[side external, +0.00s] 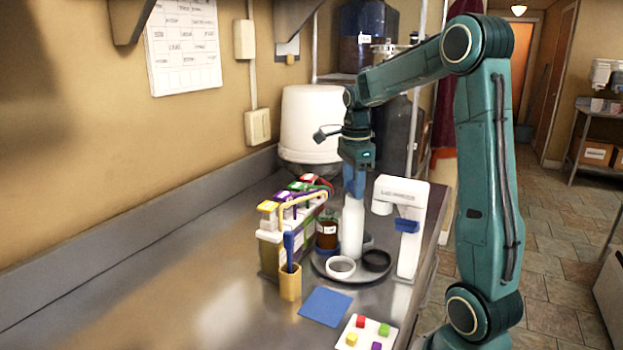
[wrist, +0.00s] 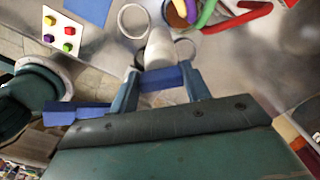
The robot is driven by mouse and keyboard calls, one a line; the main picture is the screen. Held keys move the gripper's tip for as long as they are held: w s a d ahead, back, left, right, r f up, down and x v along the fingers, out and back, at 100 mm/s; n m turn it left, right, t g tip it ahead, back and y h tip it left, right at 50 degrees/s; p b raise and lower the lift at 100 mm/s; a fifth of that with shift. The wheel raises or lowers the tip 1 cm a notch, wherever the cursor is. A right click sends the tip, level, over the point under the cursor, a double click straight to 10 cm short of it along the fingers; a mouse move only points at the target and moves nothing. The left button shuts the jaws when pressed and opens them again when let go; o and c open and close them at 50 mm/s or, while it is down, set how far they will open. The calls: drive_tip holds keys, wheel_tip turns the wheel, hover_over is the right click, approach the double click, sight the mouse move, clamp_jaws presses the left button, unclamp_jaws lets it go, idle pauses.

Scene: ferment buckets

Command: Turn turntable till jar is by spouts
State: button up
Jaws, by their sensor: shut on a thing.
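The dark round turntable (side external: 358,279) stands on the steel counter. A brown jar (side external: 327,234) with a white label is at its back left, close to the coloured spouts (side external: 300,198); I cannot tell if they line up. A tall white bottle-like piece (side external: 351,230) stands upright at the turntable, and a white ring (side external: 341,266) and a black ring (side external: 376,261) lie at the front. My gripper (side external: 354,190) points down, its blue fingers shut on the top of the white piece. In the wrist view the white piece (wrist: 158,48) runs between the fingers (wrist: 163,78).
A white stand (side external: 413,240) with a blue part is close on the right. A yellow cup (side external: 290,284) holding a blue tool stands at the front left. A blue square (side external: 325,306) and a white tray (side external: 361,343) with coloured cubes are in front. The left counter is clear.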

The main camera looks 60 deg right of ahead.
drive_tip(key=o, duration=1.4)
drive_tip(key=shift+r, duration=0.1)
wheel_tip(320, 180, up, 14)
drive_tip(key=shift+f, duration=0.15)
drive_tip(key=s+a+f+n+t, duration=0.2)
drive_tip(key=s+a+f+n, duration=0.1)
drive_tip(key=a+n, duration=0.5)
drive_tip(key=s+a+f+n+t, duration=0.1)
drive_tip(key=s+a+f+n, duration=0.2)
drive_tip(key=s+a+n, duration=0.2)
drive_tip(key=s+a+f+n+t, duration=0.2)
drive_tip(key=s+a+f+n, duration=0.1)
drive_tip(key=a+n, duration=0.8)
drive_tip(key=shift+s+a+f+n+t, duration=0.2)
drive_tip(key=shift+s+n, duration=0.2)
drive_tip(key=shift+n, duration=0.35)
drive_tip(key=shift+s+a+f+n+t, duration=0.1)
drive_tip(key=shift+s+f+n, duration=0.2)
drive_tip(key=shift+n, duration=0.45)
